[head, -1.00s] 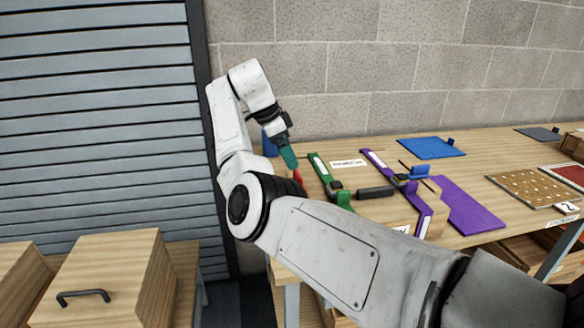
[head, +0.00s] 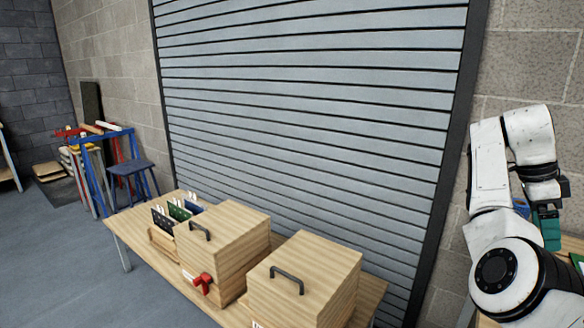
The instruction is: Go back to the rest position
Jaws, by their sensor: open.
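My arm is folded at the right edge of the head view, with its upper links raised and bent over. My gripper (head: 547,228) hangs down at the far right, with teal fingers, and is open. I see nothing held between the fingers. It is beside a workbench (head: 573,243) of which only a small part shows at the right edge. The gripper's far side is partly hidden.
A wooden table (head: 130,236) stands before a grey roller shutter (head: 310,110). It holds two wooden boxes with handles (head: 235,240) (head: 320,270), a red clamp-like piece (head: 203,281) and several upright coloured panels (head: 178,211). A blue stool (head: 131,168) stands farther left. Grey floor is clear at left.

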